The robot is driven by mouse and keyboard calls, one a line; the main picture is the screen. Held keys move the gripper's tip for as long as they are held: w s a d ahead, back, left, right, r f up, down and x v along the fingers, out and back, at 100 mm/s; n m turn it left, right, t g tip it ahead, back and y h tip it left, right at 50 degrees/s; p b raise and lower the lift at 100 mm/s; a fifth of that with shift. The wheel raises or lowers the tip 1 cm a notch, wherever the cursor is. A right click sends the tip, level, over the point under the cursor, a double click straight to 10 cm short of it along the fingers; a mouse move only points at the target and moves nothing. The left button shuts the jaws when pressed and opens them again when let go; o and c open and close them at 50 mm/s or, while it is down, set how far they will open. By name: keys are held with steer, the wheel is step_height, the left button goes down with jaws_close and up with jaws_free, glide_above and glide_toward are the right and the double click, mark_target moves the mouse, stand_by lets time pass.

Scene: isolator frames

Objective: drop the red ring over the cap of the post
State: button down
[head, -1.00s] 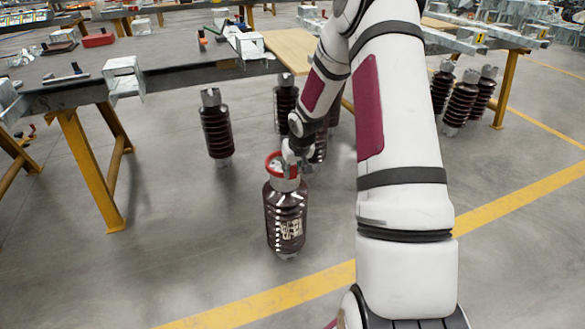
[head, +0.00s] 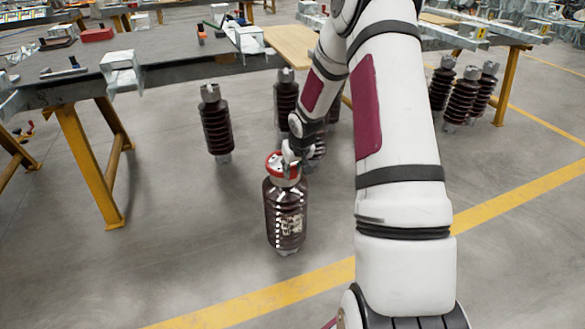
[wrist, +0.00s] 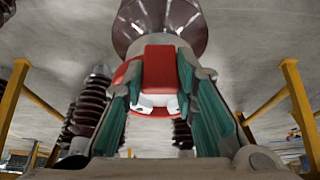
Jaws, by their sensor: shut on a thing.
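The post (head: 286,215) is a dark brown ribbed insulator with a pale metal cap (head: 284,181), upright on the floor left of my arm. The red ring (head: 270,168) is at the top of the post, with pale cap parts showing inside it. It looks to be around the cap's top; how far down it sits is unclear. My gripper (head: 291,157) is at the ring's right side. In the wrist view my gripper (wrist: 160,85) has its teal-padded fingers shut on a red block-like part of the ring (wrist: 160,66). The post's brown body (wrist: 160,22) is behind it.
Other brown insulators (head: 216,125) stand behind the post, and a group (head: 461,98) stands at the right. A grey workbench (head: 170,78) with yellow legs is at the back left. Bare floor lies left of the post, and a yellow line (head: 250,306) crosses in front.

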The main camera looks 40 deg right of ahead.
steer(key=shift+f, duration=0.45)
steer(key=c, duration=1.2)
jaws_free()
steer(key=shift+r, duration=0.15)
steer(key=shift+v, duration=5.9)
steer(key=shift+s, duration=0.1)
